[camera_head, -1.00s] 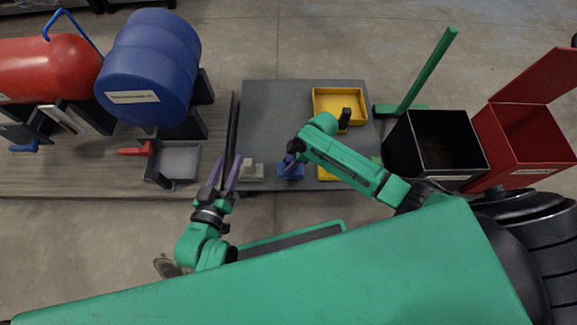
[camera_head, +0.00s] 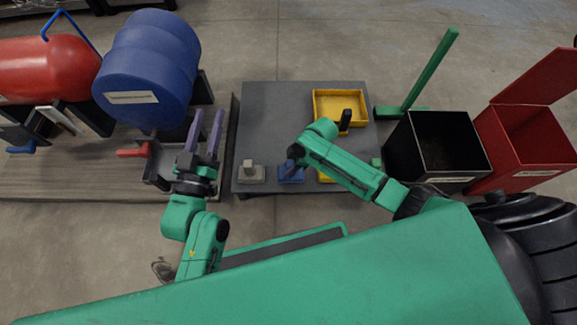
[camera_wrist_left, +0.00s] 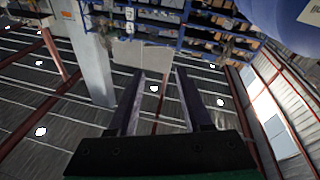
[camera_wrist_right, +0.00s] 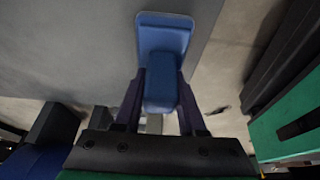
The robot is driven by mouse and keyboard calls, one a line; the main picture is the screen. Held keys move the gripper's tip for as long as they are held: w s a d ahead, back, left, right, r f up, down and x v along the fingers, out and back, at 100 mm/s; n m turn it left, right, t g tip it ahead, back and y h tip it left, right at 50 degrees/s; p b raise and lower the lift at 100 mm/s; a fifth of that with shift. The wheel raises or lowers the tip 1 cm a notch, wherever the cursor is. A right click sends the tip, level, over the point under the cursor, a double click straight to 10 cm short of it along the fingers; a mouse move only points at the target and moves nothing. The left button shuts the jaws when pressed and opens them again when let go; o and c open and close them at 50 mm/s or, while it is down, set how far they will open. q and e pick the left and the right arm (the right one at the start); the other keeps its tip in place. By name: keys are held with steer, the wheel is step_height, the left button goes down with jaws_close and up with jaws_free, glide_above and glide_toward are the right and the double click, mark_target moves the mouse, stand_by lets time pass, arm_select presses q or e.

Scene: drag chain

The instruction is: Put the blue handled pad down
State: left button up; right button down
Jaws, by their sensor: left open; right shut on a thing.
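The blue handled pad (camera_head: 290,175) is at the front edge of the dark grey table (camera_head: 270,120), under my right gripper (camera_head: 293,160). In the right wrist view my right gripper (camera_wrist_right: 160,85) is shut on the handle of the blue pad (camera_wrist_right: 165,35). The pad looks level, on or just above the tabletop; I cannot tell whether it touches. My right arm partly covers it in the head view. My left gripper (camera_head: 207,115) is open and empty, left of the table, in front of the blue drum. Its empty fingers also show in the left wrist view (camera_wrist_left: 158,75).
A grey handled pad (camera_head: 250,173) sits left of the blue one. A yellow tray (camera_head: 340,93) is at the table's back right; another yellow item (camera_head: 325,176) is partly hidden by my right arm. A blue drum (camera_head: 150,70) and grey tray stand left. Black (camera_head: 440,180) and red bins stand right.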

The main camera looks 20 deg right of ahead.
arm_select(q)
steer(key=shift+r, duration=0.1)
steer(key=shift+r, duration=0.25)
arm_select(e)
steer(key=shift+c, duration=2.4)
jaws_free()
arm_select(q)
steer(key=shift+w, duration=0.1)
arm_select(e)
steer(key=shift+r, duration=0.1)
